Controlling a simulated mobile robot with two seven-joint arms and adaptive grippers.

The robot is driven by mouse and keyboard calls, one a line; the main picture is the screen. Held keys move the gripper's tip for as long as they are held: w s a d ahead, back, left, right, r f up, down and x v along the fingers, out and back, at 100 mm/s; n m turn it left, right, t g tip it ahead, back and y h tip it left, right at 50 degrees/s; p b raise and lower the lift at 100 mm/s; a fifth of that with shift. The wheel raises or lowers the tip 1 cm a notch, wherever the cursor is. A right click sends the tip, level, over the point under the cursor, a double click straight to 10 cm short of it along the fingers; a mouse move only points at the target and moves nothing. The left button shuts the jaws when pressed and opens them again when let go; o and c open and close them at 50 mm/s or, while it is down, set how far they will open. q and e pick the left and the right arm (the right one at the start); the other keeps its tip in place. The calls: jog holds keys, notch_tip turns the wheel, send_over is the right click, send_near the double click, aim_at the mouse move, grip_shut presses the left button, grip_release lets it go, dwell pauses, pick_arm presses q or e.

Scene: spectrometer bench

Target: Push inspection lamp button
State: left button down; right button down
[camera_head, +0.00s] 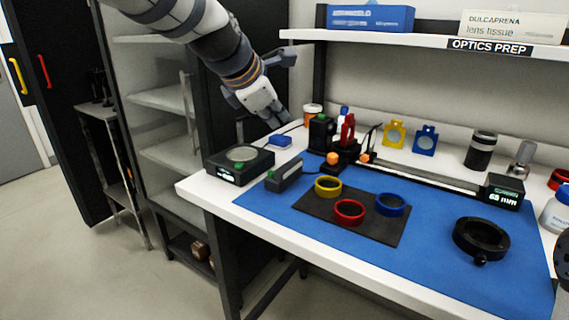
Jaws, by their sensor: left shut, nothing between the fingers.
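My left gripper (280,120) reaches down from the top left, fingers shut and empty, at the back left of the white bench (290,238). A black box with a pale round plate and a lit green readout (240,163) stands at the bench's left corner, in front of the gripper. Beside it is a low grey block with a small green spot (285,175). A small blue item (280,141) lies near the fingertips; I cannot tell whether they touch it. No part is clearly marked as the lamp button. My right gripper is not clearly in view.
A dark mat with yellow (328,185), red (349,210) and blue (391,203) rings lies on the blue mat (440,275). Black, red and orange optics (347,132) crowd the bench right of the gripper. A shelf (400,40) overhangs the back.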

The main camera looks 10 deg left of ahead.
aim_at(274, 174)
pick_arm(q)
jog(key=shift+s+a+f, duration=0.1)
jog(key=shift+s+f, duration=0.1)
jog(key=shift+f, duration=1.95)
jog(key=shift+s+f, duration=0.2)
jog(key=shift+f, duration=1.9)
jog(key=shift+f, duration=0.4)
